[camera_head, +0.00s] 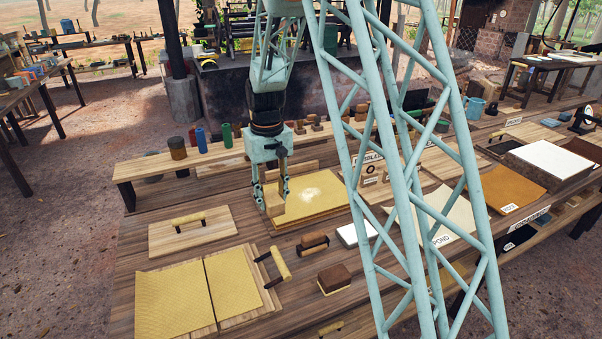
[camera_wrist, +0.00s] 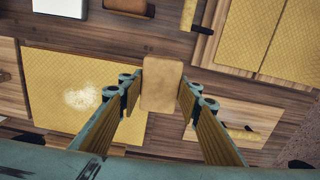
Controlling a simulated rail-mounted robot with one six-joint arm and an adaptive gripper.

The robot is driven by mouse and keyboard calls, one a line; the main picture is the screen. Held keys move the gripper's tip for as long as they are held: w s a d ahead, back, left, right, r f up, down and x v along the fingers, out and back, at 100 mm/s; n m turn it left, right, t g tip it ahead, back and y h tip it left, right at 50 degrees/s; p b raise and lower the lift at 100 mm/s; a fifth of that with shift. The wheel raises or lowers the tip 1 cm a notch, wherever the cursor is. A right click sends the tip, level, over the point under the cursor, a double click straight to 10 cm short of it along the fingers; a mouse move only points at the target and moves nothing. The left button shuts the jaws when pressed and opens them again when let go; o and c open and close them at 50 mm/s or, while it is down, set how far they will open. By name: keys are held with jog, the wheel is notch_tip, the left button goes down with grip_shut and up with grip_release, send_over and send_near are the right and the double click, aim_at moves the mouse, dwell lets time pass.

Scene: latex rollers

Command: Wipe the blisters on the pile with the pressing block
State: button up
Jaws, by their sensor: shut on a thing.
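My gripper (camera_head: 272,192) is shut on a tan pressing block (camera_wrist: 161,84). In the wrist view the block sits between the two fingers. In the head view the block (camera_head: 276,206) is at the left edge of the pile (camera_head: 322,208), a stack of yellow textured sheets. I cannot tell whether the block touches the pile. A pale, whitish blister patch (camera_head: 311,192) lies near the middle of the top sheet. In the wrist view the patch (camera_wrist: 83,97) is to the left of the block, on the pile (camera_wrist: 55,70).
A board with a handle (camera_head: 213,235) lies left of the pile. Two yellow sheets (camera_head: 168,296) on boards lie in front. A roller-like handled tool (camera_head: 280,264), brown brushes (camera_head: 334,278) and a white block (camera_head: 357,233) lie nearby. Jars (camera_head: 177,149) stand on the raised shelf behind.

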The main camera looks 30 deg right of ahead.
jog(key=shift+w+d, duration=0.1)
jog(key=shift+w+d+r+m+p, duration=0.15)
jog(key=shift+w+d+m+p, duration=0.25)
jog(key=shift+p, duration=0.2)
jog(key=w+d+m+p, duration=0.7)
jog(key=d+p, duration=0.3)
jog(key=d, duration=0.3)
jog(key=shift+d+m, duration=0.15)
jog(key=shift+m, duration=0.75)
jog(key=shift+w, duration=0.1)
